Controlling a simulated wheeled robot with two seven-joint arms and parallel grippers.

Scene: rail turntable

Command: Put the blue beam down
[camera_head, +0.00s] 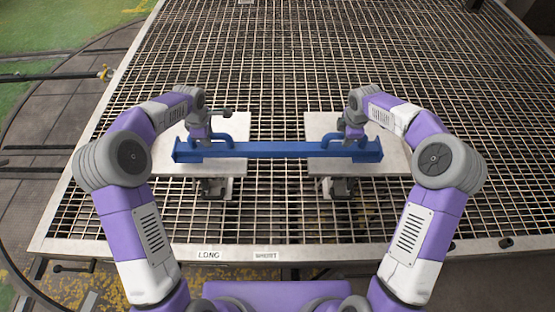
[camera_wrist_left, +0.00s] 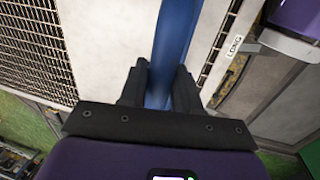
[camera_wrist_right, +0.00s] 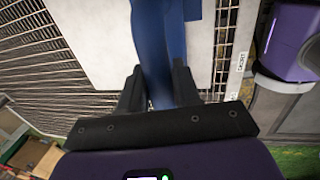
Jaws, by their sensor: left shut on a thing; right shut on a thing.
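The blue beam (camera_head: 278,150) lies level across the picture in the head view, with a raised handle near each end. My left gripper (camera_head: 203,138) is shut on the left handle, and the blue bar also shows between its fingers in the left wrist view (camera_wrist_left: 160,90). My right gripper (camera_head: 350,138) is shut on the right handle, with blue between its fingers in the right wrist view (camera_wrist_right: 160,85). The beam's ends are over two pale plates, the left plate (camera_head: 205,168) and the right plate (camera_head: 385,125). I cannot tell whether the beam touches them.
The plates are on a large metal grating table (camera_head: 280,220). Small dark fixtures stand at the plates' front edges, one left (camera_head: 214,188) and one right (camera_head: 337,188). Labels "LONG" (camera_head: 209,255) and "SHORT" (camera_head: 266,255) are on the front edge. The grating behind is clear.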

